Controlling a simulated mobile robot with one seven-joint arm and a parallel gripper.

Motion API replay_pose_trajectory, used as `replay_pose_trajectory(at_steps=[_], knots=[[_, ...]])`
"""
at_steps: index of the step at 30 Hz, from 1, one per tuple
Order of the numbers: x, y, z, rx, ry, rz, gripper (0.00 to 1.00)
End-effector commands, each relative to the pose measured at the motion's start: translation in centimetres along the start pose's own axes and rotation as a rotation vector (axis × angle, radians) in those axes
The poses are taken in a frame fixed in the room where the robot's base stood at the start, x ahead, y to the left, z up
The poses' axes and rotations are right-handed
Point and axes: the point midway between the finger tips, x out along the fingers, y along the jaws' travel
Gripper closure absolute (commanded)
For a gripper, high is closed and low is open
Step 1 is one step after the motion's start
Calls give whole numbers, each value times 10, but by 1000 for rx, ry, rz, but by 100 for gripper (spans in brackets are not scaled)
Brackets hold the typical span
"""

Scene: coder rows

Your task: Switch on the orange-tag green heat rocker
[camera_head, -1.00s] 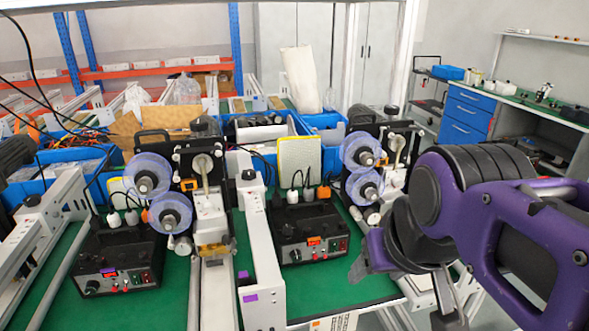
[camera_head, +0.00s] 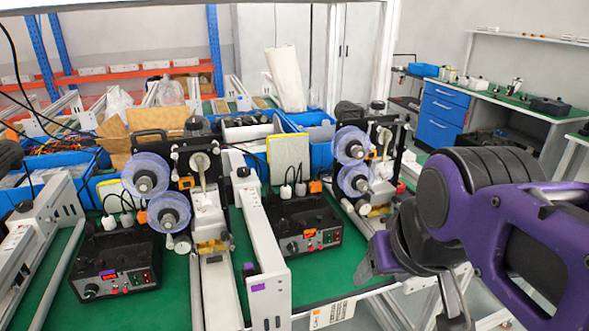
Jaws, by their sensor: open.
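Two black control boxes stand on the green bench. The right black box (camera_head: 292,222) carries an orange tag (camera_head: 310,233) on its front panel. Small red and green rockers (camera_head: 331,236) sit right of that tag; they are too small to tell their positions. The left black box (camera_head: 118,262) has a purple tag (camera_head: 108,273) and its own red and green rockers (camera_head: 147,278). My gripper (camera_head: 408,290) is open and empty at the lower right, in front of and right of the orange-tag box, apart from it.
A white rail (camera_head: 262,250) runs between the boxes, just left of the orange-tag box. Blue spools (camera_head: 354,180) on a feeder stand behind its right side.

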Motion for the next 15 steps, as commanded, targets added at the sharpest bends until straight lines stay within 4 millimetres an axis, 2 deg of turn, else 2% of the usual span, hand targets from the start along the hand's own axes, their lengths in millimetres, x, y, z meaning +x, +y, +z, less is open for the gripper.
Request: replay_pose_trajectory(at_steps=[2,12,15], knots=[[0,0,0,0,0,0,40],[0,0,0,0,0,0,100],[0,0,0,0,0,0,100]])
